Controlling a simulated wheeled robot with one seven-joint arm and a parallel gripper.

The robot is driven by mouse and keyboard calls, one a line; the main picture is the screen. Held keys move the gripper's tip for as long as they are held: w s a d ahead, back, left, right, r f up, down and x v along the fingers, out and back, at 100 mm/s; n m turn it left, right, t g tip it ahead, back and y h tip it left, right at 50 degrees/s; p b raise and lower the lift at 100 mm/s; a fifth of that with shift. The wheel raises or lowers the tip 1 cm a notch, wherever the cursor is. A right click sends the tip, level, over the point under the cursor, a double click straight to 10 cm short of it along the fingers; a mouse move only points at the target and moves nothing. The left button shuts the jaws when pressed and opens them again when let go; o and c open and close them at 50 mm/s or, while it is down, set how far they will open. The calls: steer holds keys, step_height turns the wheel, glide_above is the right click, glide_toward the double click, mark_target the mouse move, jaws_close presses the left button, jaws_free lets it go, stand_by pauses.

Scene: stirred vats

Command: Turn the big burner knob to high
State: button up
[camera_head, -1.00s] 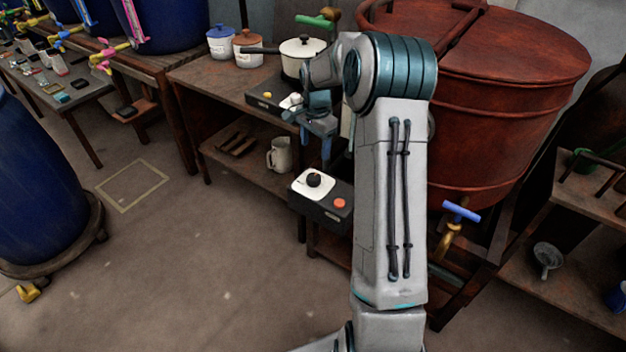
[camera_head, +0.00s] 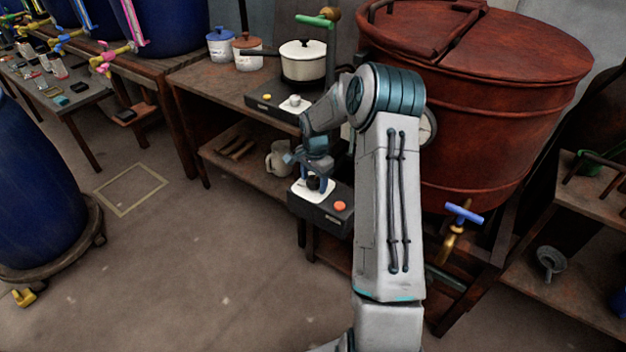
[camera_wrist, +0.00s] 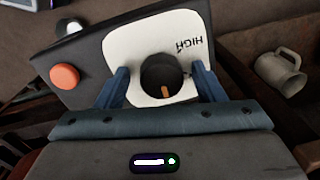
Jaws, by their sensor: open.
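The big burner knob (camera_wrist: 161,78) is a round black knob with an orange pointer mark, on a white plate (camera_wrist: 120,50) of a dark control box (camera_wrist: 50,62). In the wrist view the word HIGH shows upside down on the plate, and the orange mark lies on the knob's near side. My gripper (camera_wrist: 160,88) is open, with one blue finger on each side of the knob. I cannot tell whether the fingers touch it. In the head view my gripper (camera_head: 314,180) is over the box and partly hides the knob.
An orange button (camera_wrist: 65,77) sits on the same box. A grey mug (camera_wrist: 281,72) stands beside it. The big red vat (camera_head: 490,130) stands to the right, with a blue-handled tap (camera_head: 463,213).

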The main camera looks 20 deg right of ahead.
steer(key=shift+a, duration=0.1)
steer(key=c, duration=1)
steer(key=shift+n, duration=0.3)
steer(key=n+p, duration=0.1)
steer(key=n, duration=0.6)
steer(key=n+p, duration=0.1)
steer(key=n, duration=0.1)
steer(key=shift+d+n, duration=0.2)
steer(key=shift+n, duration=0.2)
steer(key=n+p, duration=0.1)
steer(key=n, duration=0.2)
steer(key=shift+n, duration=0.4)
steer(key=n, duration=0.3)
steer(key=shift+n+g+p, duration=0.3)
steer(key=shift+p, duration=0.1)
steer(key=n+p, duration=0.1)
steer(key=n, duration=0.5)
